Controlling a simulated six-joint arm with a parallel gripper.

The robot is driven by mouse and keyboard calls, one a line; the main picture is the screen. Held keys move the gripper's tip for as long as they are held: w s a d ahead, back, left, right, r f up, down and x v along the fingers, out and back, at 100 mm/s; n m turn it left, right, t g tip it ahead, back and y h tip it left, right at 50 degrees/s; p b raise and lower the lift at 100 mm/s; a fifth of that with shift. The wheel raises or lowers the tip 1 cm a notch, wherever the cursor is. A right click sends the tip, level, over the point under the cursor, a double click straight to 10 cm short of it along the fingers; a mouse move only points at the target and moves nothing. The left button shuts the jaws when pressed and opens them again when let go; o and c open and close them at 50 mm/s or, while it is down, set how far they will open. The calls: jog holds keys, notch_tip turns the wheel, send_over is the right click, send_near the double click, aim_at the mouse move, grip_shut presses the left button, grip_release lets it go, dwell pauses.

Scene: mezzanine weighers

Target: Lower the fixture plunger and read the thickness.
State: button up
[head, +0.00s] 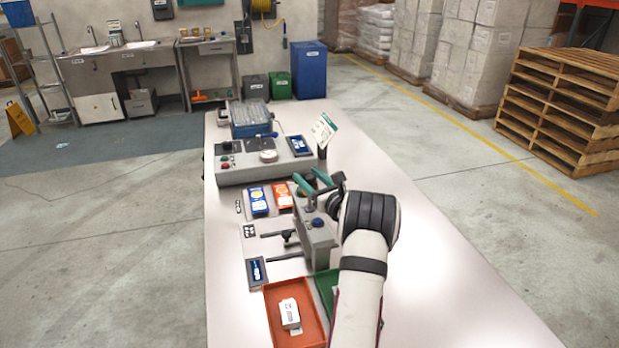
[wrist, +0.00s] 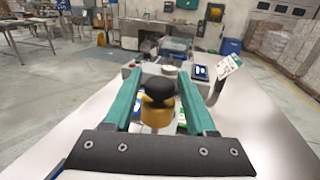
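A grey fixture (head: 318,250) with a blue button (head: 318,222) stands mid-bench in the head view, beside my arm. A black knob on a gold-yellow stem (wrist: 158,88) shows in the wrist view and looks like the plunger top. My gripper (head: 312,183) has two green fingers, which stand apart on either side of the knob in the wrist view (wrist: 162,85). I cannot tell whether they touch it. A small blue-screened display (head: 256,271) lies left of the fixture; its reading is too small to make out. My gripper hides part of the fixture top.
An orange tray (head: 272,325) holding a white box (head: 290,314) and a green tray (head: 324,285) lie in front of the fixture. A grey console (head: 235,173) stands farther back. The bench's right side is clear.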

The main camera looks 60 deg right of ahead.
grip_shut()
dwell(1.1)
